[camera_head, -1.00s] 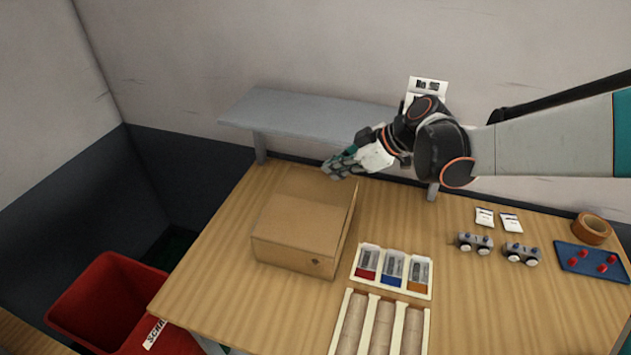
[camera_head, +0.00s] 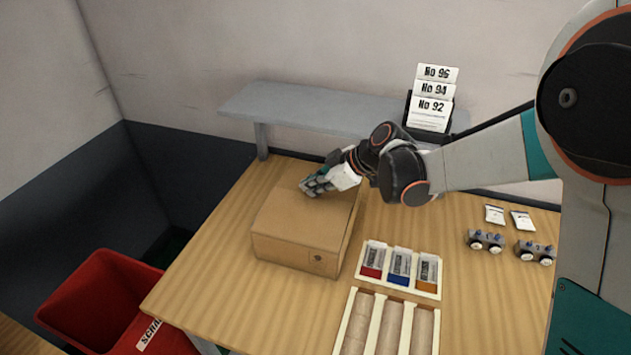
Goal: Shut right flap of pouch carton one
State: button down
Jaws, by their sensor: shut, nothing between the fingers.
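The pouch carton (camera_head: 297,242) is a brown cardboard box on the left part of the wooden table. Its top looks covered. No flap stands up on its right side in this view. My gripper (camera_head: 304,188) is shut and empty, over the back part of the carton's top, at or just above the cardboard. I cannot tell whether the fingertips touch it. The gripper hides a part of the carton's back right top.
A tray with red, blue and orange bins (camera_head: 399,272) and a slotted holder (camera_head: 387,326) stand right of the carton. A grey shelf (camera_head: 290,107) runs behind it. A red bin (camera_head: 105,300) is at the lower left. Small valve parts (camera_head: 486,241) lie at the right.

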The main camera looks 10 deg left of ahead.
jog(key=shift+f, duration=0.25)
jog(key=shift+w+f+b, duration=0.25)
jog(key=shift+f+b, duration=0.05)
jog(key=shift+f, duration=0.25)
jog(key=shift+r, duration=0.2)
jog(key=shift+r+p, duration=0.6)
jog(key=shift+r, duration=0.15)
